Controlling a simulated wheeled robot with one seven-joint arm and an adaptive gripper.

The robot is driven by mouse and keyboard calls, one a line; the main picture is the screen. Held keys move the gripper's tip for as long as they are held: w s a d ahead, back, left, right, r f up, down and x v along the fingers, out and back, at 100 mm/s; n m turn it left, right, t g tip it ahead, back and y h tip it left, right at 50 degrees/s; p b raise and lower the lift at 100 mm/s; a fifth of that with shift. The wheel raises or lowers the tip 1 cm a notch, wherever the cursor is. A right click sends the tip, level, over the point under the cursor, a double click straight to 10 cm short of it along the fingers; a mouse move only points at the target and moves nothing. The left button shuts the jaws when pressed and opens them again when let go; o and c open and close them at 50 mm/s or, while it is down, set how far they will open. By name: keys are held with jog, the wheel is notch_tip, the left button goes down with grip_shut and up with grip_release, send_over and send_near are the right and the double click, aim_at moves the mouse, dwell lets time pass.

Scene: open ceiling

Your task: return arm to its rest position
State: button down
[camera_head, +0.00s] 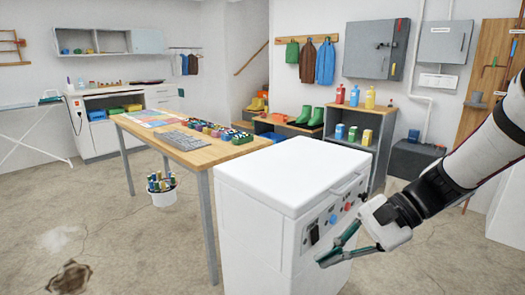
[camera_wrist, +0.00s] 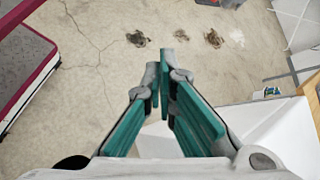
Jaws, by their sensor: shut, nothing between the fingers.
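My arm (camera_head: 455,165) reaches in from the right edge of the head view and slopes down to the left. My gripper (camera_head: 334,254) is at its lower end, in front of the control-panel side of a white chest-like appliance (camera_head: 290,175). Whether it touches the appliance cannot be told. In the wrist view my gripper (camera_wrist: 164,70) shows two green-padded fingers drawn together at their tips, with nothing held between them. Bare floor lies beyond the tips, and part of the white appliance (camera_wrist: 280,130) shows at the lower right.
A wooden table (camera_head: 135,127) with several small items stands behind the appliance, a white bucket (camera_head: 163,200) below it. A grey shelf (camera_head: 380,150) stands behind. A pink-edged object (camera_wrist: 40,75) shows at the wrist view's left. Floor (camera_head: 110,240) at the front left is open, with dark patches.

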jog(key=s+d+r+n+h, duration=0.1)
jog(key=s+d+n+h, duration=0.15)
jog(key=s, duration=0.55)
jog(key=s+d+r+n+t+h, duration=0.15)
jog(key=s+n+h, duration=0.25)
jog(key=s, duration=0.4)
jog(key=s+d+r+n+g+h, duration=0.15)
jog(key=s+n+h, duration=0.25)
jog(key=s, duration=0.4)
notch_tip(320, 180, up, 24)
jog(key=d+t+p, duration=0.1)
jog(key=t+p, duration=0.3)
jog(key=p, duration=1.9)
jog(key=shift+d+t, duration=0.2)
jog(key=shift+t, duration=0.2)
